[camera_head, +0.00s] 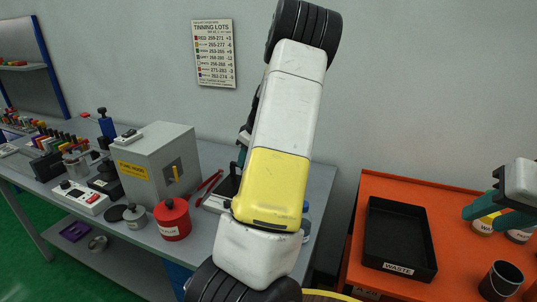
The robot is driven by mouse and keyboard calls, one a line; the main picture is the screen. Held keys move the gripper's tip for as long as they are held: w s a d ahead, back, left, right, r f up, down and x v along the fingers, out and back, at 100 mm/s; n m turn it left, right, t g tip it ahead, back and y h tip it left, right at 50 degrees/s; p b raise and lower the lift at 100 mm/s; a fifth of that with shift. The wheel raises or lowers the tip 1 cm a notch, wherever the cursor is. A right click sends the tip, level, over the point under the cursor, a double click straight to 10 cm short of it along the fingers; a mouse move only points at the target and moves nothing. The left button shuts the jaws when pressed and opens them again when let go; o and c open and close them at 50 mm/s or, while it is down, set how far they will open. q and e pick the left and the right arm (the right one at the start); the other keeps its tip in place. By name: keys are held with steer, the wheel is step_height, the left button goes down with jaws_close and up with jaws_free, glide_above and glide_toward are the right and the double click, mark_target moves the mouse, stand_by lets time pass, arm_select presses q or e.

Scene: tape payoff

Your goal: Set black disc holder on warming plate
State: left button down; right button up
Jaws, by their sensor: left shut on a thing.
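My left arm crosses the middle of the view and hides most of my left gripper (243,145); only a teal and dark part shows at the arm's left edge. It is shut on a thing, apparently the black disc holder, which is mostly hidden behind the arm. A grey, low device (213,203), possibly the warming plate, is partly covered by the arm on the grey bench. A black disc (115,213) lies on the bench at the left. My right gripper (488,215) is at the right edge, its teal fingers apart and empty, above the orange table.
On the grey bench (310,190) stand a grey box (150,160), a red canister (172,220), a grey canister (135,217) and red tongs (210,181). The orange table (375,190) holds a black waste tray (400,265), labelled jars (484,225) and a dark cup (502,281).

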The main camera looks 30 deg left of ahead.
arm_select(q)
steer(key=shift+f, duration=0.35)
stand_by(0.7)
steer(key=c, duration=1.2)
jaws_free()
steer(key=shift+o, duration=0.2)
steer(key=o, duration=0.5)
steer(key=shift+r, duration=3.5)
